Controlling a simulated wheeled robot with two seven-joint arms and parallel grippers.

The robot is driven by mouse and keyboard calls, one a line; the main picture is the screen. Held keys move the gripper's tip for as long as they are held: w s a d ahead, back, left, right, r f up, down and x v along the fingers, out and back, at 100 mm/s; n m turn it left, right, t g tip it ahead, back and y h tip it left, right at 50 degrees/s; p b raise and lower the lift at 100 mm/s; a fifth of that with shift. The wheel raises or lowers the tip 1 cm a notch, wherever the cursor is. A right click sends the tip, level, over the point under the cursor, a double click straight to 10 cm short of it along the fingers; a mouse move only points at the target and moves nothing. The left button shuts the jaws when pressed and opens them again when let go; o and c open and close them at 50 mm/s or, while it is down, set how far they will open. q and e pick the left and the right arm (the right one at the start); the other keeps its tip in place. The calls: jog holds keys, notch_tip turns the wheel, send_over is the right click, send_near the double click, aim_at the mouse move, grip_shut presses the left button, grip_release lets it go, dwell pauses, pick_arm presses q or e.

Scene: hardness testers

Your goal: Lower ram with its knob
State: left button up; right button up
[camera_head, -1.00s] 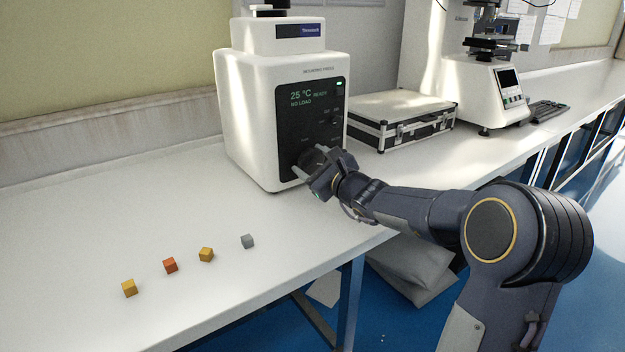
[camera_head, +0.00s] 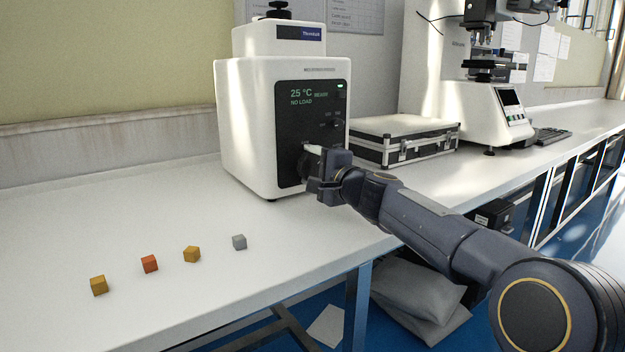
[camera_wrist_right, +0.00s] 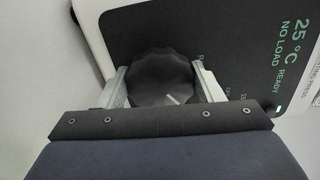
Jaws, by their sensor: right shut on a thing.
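The white mounting press (camera_head: 245,130) stands on the bench, with a dark front panel (camera_head: 311,112) that reads 25 °C, READY, NO LOAD. Its black ram knob (camera_wrist_right: 160,75) fills the middle of the right wrist view, round with a scalloped rim and a pale pointer mark. My right gripper (camera_wrist_right: 160,85) is shut on the knob, one finger on each side. In the head view the right gripper (camera_head: 312,165) is at the lower part of the panel and hides most of the knob. My left gripper is not in view.
A silver-edged case (camera_head: 400,138) stands right of the press. A hardness tester (camera_head: 490,112) stands farther right.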

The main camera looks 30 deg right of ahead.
jog(key=shift+f+n+b, duration=0.2)
jog(key=shift+n+b, duration=0.2)
jog(key=shift+n, duration=1.5)
jog(key=n, duration=0.6)
jog(key=o, duration=1)
jog(key=shift+c, duration=0.2)
jog(key=s, duration=0.7)
jog(key=shift+s+d, duration=0.35)
jog(key=shift+s, duration=0.05)
